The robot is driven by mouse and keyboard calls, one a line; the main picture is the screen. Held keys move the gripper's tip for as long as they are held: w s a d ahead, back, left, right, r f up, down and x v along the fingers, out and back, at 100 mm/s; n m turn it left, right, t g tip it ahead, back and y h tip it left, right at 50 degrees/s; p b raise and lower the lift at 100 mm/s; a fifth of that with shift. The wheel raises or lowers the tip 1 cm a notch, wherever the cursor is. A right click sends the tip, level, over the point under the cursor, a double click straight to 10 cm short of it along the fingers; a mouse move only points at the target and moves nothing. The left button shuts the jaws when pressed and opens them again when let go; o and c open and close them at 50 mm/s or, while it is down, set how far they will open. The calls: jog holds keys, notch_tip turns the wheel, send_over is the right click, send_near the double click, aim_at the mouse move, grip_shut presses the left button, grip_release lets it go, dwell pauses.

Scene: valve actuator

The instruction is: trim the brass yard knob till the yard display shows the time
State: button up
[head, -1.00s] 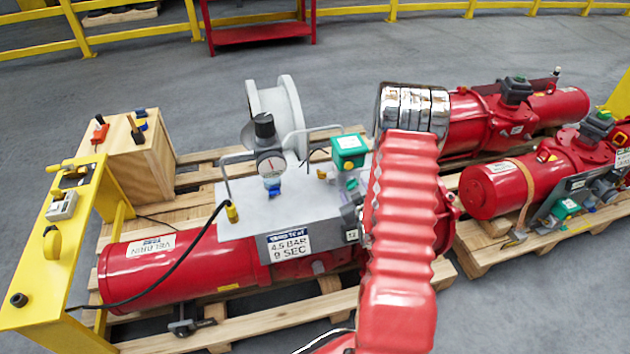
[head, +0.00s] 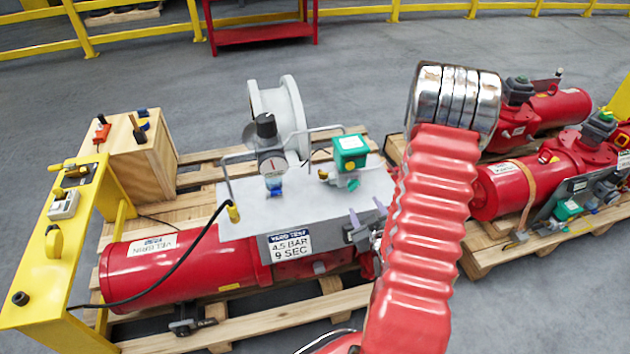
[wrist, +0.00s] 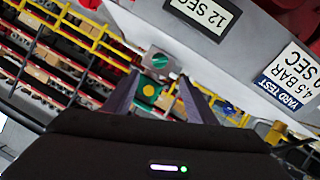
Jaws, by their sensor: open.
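In the wrist view, a grey block with a green slotted round (wrist: 160,60) and a green-and-yellow round part (wrist: 150,90) show between and beyond the fingers (wrist: 158,80). I cannot tell which part is the brass yard knob. A small white box (head: 63,205) on the yellow stand may be the yard display; its reading is too small to see. A label (head: 290,245) reads yard test, 4.5 bar, 9 sec.
A gauge with a black knob (head: 268,140) and a green-topped box (head: 350,152) stand on the plate. A black hose ends at a yellow fitting (head: 233,212). Further red actuators lie on a pallet (head: 485,262) at right. A wooden box (head: 138,165) stands at left.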

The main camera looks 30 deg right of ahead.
jog(key=w+a+r+g+y, duration=0.2)
jog(key=w+a+r+g, duration=0.1)
jog(key=a+r, duration=1.2)
notch_tip(320, 180, up, 2)
jog(key=shift+a+r+g+y, duration=0.1)
jog(key=shift+a+g+y, duration=0.1)
jog(key=shift+g+y, duration=0.3)
dwell(0.9)
jog(key=shift+w, duration=0.1)
jog(key=shift+c, duration=0.4)
